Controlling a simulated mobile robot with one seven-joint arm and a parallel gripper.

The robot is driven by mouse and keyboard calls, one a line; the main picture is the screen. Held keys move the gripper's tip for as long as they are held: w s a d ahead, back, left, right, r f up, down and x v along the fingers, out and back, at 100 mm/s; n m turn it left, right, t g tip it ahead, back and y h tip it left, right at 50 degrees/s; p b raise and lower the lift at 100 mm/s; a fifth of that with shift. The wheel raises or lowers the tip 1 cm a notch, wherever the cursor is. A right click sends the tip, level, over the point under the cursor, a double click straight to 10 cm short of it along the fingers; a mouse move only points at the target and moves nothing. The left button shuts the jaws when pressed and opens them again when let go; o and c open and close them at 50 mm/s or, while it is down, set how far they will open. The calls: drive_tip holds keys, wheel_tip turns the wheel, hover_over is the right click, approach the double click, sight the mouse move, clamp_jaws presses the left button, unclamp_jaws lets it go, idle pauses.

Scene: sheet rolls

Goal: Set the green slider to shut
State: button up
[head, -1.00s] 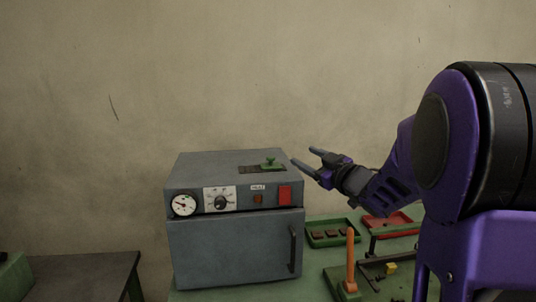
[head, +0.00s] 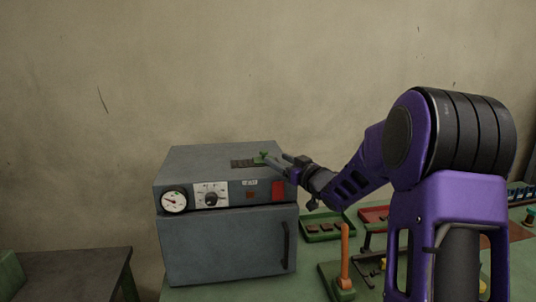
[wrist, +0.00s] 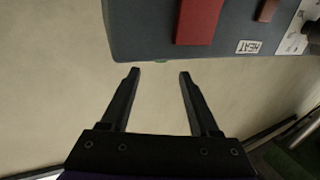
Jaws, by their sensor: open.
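The grey oven (head: 228,245) stands on the green bench. On its top is a dark slot (head: 243,163), with the green slider (head: 264,155) at the slot's right end. My gripper (head: 275,158) is open, its fingers pointing left at the oven top's right side, close to the slider. The near finger partly covers the slider's base, and I cannot tell whether they touch. In the wrist view my two fingers (wrist: 160,73) are apart with nothing between them. A sliver of green (wrist: 161,61) shows past the oven's edge, between the fingertips.
The oven's front has a dial gauge (head: 174,201), a knob (head: 210,198), a red switch (head: 278,190) and a door handle (head: 286,246). Right of it are a green tray (head: 322,235), a red tray (head: 372,216) and an orange post (head: 345,255). Wall behind is bare.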

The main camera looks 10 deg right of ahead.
sight(266, 153)
drive_tip(key=x, duration=0.6)
drive_tip(key=shift+w+a, duration=0.1)
drive_tip(key=shift+w, duration=0.1)
drive_tip(key=shift+c, duration=0.2)
clamp_jaws()
idle(1.0)
